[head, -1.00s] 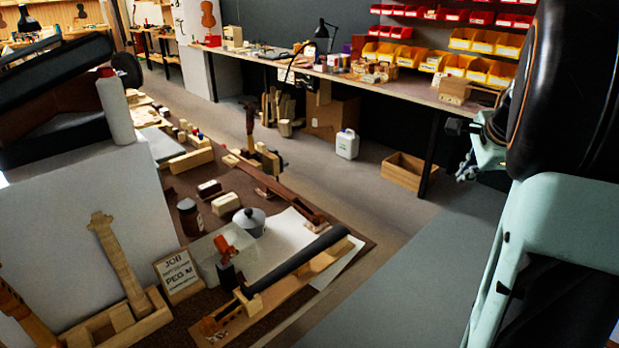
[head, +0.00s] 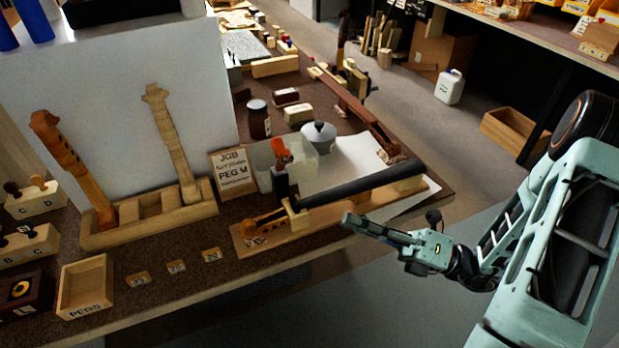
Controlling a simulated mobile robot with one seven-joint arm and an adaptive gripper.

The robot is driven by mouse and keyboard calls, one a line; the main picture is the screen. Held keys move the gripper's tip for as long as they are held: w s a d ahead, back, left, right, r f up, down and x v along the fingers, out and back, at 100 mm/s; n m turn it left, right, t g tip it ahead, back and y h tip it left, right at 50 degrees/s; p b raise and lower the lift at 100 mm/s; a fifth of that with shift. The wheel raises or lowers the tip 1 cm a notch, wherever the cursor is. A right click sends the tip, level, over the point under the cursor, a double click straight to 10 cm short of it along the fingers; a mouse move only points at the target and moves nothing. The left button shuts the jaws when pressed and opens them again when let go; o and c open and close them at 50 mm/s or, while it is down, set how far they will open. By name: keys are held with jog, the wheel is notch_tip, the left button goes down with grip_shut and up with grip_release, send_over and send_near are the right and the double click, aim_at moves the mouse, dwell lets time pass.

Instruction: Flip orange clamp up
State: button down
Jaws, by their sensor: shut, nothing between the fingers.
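The orange clamp handle (head: 282,150) shows above a dark clamp body (head: 281,182) at the scroll end of a wooden cradle (head: 262,241). The handle appears to point upward, tilted slightly; its exact hinge position is too small to tell. A violin neck with a black fingerboard (head: 365,182) lies along the cradle, its brown scroll end beside the clamp. My gripper (head: 347,218) is shut and empty. It points left, off the bench's front edge, to the right of the clamp and apart from it.
A PEGS box (head: 86,287) is at front left. Floor is clear at lower right.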

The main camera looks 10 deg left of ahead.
jog(key=m+t+y, duration=0.1)
jog(key=b, duration=0.2)
send_near(280, 154)
jog(key=s+a+f, duration=0.2)
jog(key=s, duration=0.1)
jog(key=shift+s+a, duration=0.15)
jog(key=shift+s, duration=0.1)
jog(key=shift+w+a+r, duration=0.9)
jog(key=shift+w+a, duration=0.1)
jog(key=shift+w, duration=0.15)
jog(key=shift+w+a+r, duration=0.2)
jog(key=shift+w+r, duration=0.15)
jog(key=shift+w, duration=0.05)
jog(key=shift+r, duration=0.1)
jog(key=shift+w+r+m+p, duration=0.1)
jog(key=shift+r+m+p, duration=0.2)
jog(key=shift+p, duration=0.5)
jog(key=shift+f, duration=0.15)
